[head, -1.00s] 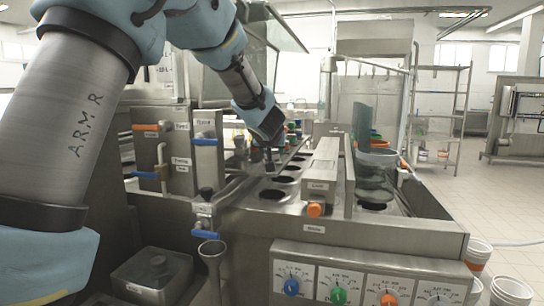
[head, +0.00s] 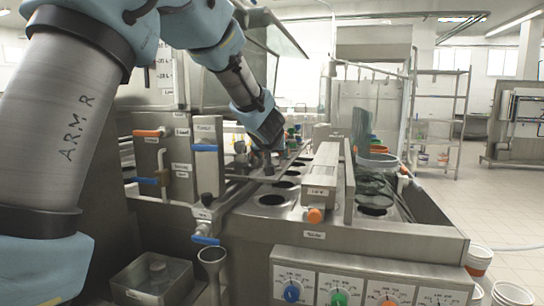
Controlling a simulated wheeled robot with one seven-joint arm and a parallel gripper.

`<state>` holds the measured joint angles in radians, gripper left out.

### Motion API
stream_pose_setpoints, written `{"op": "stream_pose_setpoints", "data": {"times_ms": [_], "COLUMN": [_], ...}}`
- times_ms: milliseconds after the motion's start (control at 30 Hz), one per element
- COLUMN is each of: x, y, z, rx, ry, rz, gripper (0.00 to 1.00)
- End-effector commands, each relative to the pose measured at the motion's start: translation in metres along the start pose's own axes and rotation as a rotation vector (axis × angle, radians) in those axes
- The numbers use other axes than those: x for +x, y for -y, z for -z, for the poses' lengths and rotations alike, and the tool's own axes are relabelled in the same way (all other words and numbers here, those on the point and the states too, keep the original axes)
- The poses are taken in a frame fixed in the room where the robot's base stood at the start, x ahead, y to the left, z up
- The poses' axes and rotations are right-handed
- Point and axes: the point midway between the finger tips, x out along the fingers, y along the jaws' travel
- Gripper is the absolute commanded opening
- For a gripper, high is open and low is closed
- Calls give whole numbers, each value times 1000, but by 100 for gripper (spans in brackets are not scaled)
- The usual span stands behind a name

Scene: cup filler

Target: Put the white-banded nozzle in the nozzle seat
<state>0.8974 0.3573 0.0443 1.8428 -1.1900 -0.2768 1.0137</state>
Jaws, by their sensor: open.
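My gripper (head: 268,166) is at the end of the arm, pointing down over the steel filler deck (head: 240,222), near the picture's middle. Its jaws are open, though the fingers look small and dark here. Small dark nozzle-like parts (head: 240,156) stand on a flat plate just left of the gripper. I cannot tell which part has a white band. The nozzle seat cannot be made out; the gripper and arm hide part of that area. I cannot tell whether the fingertips touch anything.
Round openings (head: 272,200) run along the deck beside a raised steel box (head: 322,176) with an orange knob. A steel cabinet with valve handles (head: 205,148) stands left of the gripper. An upright panel (head: 349,180) and a greenish tub (head: 374,187) are to the right.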

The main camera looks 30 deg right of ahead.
Motion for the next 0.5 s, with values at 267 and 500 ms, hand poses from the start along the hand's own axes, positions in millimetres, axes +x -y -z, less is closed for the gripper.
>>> {"op": "stream_pose_setpoints", "data": {"times_ms": [267, 500], "x": [-62, -98], "y": [0, 0], "z": [3, 2], "rx": [0, 1], "ry": [-2, -1], "rz": [-2, -2], "gripper": [84, 84]}}
